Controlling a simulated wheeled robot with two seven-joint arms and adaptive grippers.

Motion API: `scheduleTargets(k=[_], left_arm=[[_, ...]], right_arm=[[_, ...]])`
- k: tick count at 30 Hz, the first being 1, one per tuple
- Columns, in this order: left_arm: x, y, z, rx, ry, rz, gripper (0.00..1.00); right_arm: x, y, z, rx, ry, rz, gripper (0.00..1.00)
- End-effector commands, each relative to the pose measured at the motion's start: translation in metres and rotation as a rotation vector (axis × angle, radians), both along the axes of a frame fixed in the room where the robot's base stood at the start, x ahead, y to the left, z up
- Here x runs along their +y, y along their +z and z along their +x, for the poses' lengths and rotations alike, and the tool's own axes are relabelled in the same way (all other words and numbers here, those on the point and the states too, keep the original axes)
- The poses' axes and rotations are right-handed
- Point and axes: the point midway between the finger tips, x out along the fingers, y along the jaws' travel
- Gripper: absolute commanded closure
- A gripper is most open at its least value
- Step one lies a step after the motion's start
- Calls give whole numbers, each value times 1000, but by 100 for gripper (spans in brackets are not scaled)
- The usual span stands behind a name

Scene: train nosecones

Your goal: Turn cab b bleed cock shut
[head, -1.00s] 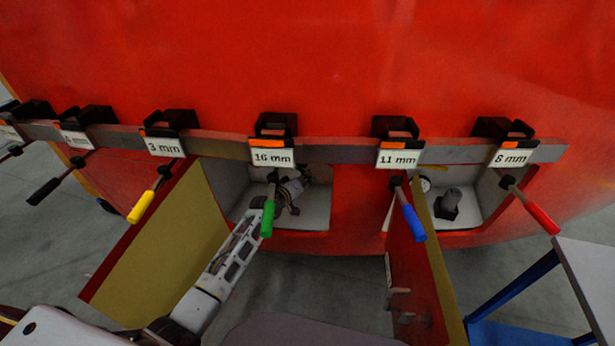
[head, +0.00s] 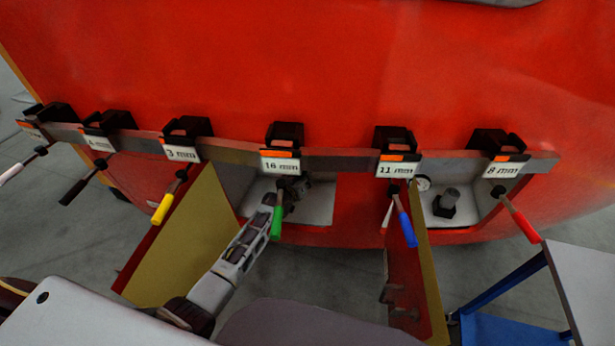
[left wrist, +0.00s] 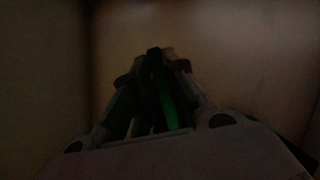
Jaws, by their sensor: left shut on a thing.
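My left arm reaches into the open left compartment (head: 318,215) under the 16 mm label. Its gripper (head: 290,192) is at the back of it, partly hidden by a hanging green handle. In the dark left wrist view the fingers (left wrist: 157,62) are closed together, with a dark green part (left wrist: 180,105) between them. The gripper is shut on this part, which seems to be a cock's handle; its turn angle cannot be told. No cab b marking is readable. My right gripper is not in view.
Hinged doors stand open beside the left compartment (head: 185,240) and the right one (head: 432,265). The right one holds a dark fitting (head: 446,203) and a gauge (head: 423,183). Labelled clamps with coloured handles hang along the rail (head: 345,160). A blue-framed table (head: 595,280) stands at right.

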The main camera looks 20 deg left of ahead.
Motion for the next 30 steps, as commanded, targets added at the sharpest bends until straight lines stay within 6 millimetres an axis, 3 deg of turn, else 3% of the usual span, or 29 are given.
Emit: scheduleTargets(k=[5, 18, 30], left_arm=[[6, -1, -1, 1, 1, 107, 100], [19, -4, 0, -8, 0, 324, 100], [22, -5, 0, -11, -1, 371, 100]], right_arm=[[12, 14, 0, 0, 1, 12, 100], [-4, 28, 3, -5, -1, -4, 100], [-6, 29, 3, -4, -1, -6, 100]])
